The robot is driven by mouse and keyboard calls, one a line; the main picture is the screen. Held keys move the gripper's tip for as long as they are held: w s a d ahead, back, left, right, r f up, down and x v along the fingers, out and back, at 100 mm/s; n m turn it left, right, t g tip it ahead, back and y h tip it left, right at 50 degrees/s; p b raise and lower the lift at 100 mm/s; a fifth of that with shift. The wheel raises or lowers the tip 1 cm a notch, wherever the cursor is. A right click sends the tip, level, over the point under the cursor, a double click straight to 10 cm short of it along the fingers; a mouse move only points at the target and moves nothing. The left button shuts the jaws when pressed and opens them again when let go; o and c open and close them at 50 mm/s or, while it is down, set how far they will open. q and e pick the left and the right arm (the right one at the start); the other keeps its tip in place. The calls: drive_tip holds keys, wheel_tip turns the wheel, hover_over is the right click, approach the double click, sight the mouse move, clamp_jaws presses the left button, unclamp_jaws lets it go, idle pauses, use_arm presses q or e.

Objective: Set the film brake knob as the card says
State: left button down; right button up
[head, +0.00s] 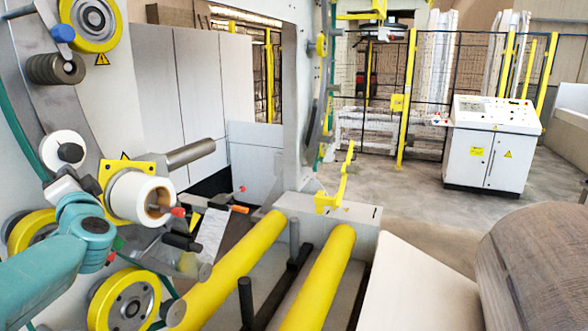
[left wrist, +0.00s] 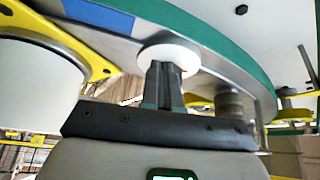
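The white film roll (head: 140,197) sits on a yellow plate, with a red knob (head: 178,212) at its end. The roll also shows at the left of the left wrist view (left wrist: 35,88). My right gripper is not visible.
A blue knob (head: 62,33) and a yellow wheel (head: 128,300) are on the machine. Two yellow rollers (head: 235,270) run along the front. A control console (head: 490,145) stands at the back right, with open floor before it. A large coil (head: 535,265) is at right.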

use_arm(q)
drive_tip(key=shift+s+r, duration=0.15)
drive_tip(key=shift+r, duration=0.1)
drive_tip(key=shift+s+a+r, duration=0.1)
drive_tip(key=shift+s+r, duration=0.25)
drive_tip(key=shift+r, duration=0.1)
drive_tip(key=shift+s+r, duration=0.1)
drive_tip(key=shift+r, duration=0.1)
drive_tip(key=shift+r, duration=0.1)
drive_tip(key=shift+s+a+r, duration=0.1)
drive_tip(key=shift+s+r, duration=0.05)
drive_tip(key=shift+r, duration=0.2)
drive_tip(key=shift+s+a+f, duration=0.1)
drive_tip(key=shift+s, duration=0.1)
idle(0.4)
